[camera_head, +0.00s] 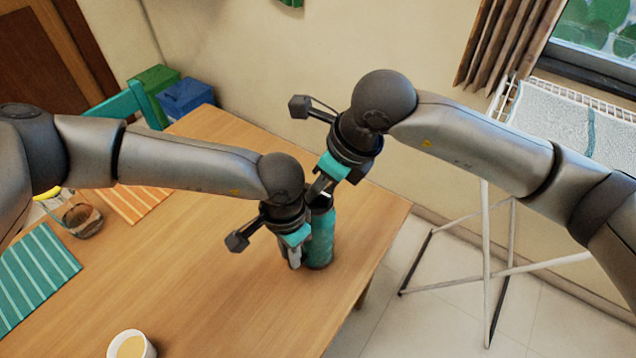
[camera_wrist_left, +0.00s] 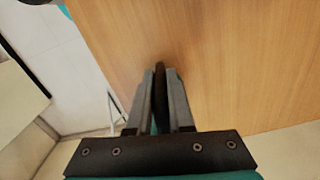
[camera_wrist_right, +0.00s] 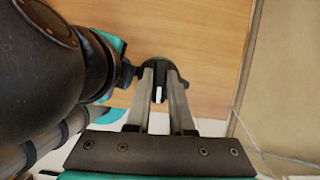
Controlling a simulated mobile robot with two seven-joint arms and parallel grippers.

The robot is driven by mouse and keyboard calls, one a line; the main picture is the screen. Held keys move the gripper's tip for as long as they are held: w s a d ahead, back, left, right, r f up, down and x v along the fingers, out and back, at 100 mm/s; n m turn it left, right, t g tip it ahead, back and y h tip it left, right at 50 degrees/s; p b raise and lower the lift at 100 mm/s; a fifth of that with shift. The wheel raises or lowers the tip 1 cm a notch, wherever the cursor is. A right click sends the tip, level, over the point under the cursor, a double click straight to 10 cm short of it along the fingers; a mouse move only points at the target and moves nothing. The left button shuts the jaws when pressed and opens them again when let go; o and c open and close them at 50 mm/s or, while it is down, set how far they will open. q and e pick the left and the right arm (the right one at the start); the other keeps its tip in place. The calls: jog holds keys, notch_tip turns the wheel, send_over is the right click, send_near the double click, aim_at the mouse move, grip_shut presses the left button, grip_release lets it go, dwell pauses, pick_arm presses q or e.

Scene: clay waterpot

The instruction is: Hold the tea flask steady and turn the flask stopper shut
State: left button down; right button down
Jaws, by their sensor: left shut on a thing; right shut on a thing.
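The teal tea flask (camera_head: 320,238) stands upright near the table's right edge. My left gripper (camera_head: 295,262) is low beside the flask's left side. In the left wrist view its fingers (camera_wrist_left: 160,85) are shut on a thin dark part (camera_wrist_left: 159,95), seemingly the flask's handle. My right gripper (camera_head: 318,195) is above, at the flask's top, with its fingers shut on the dark stopper (camera_wrist_right: 161,72), seen in the right wrist view. A white mark shows between those fingers (camera_wrist_right: 160,85). The fingers and left arm hide much of the stopper, so I cannot tell its turn.
On the wooden table (camera_head: 215,290) are a pale cup (camera_head: 131,345), a brown glass bowl (camera_head: 82,218), a teal striped mat (camera_head: 35,272) and an orange striped mat (camera_head: 137,202). A drying rack (camera_head: 487,260) stands right of the table. The table around the flask's front is clear.

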jog(key=shift+a+r, duration=0.1)
dwell(0.3)
jog(key=c, duration=0.8)
grip_release()
jog(key=v, duration=1.2)
jog(key=shift+c, duration=1.3)
